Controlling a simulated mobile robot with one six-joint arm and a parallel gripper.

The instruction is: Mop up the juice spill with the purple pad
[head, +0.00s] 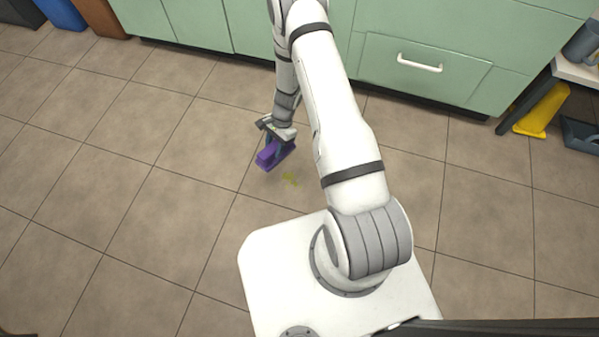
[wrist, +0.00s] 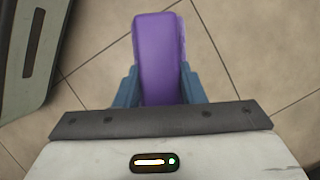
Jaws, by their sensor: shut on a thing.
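The purple pad (head: 268,156) is held between the two fingers of my gripper (head: 279,146), low over the tiled floor. In the wrist view the pad (wrist: 160,55) stands out ahead between the blue fingers of my gripper (wrist: 160,88), which are shut on it. I cannot tell whether the pad touches the floor. The spill does not show in the wrist view.
Green cabinets (head: 430,60) with a white handle line the back. A yellow object (head: 543,112) and a dark tray (head: 580,134) are on the floor at the right, by a table (head: 575,73). Blue (head: 62,13) and brown bins stand at far left. The floor on the left is clear.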

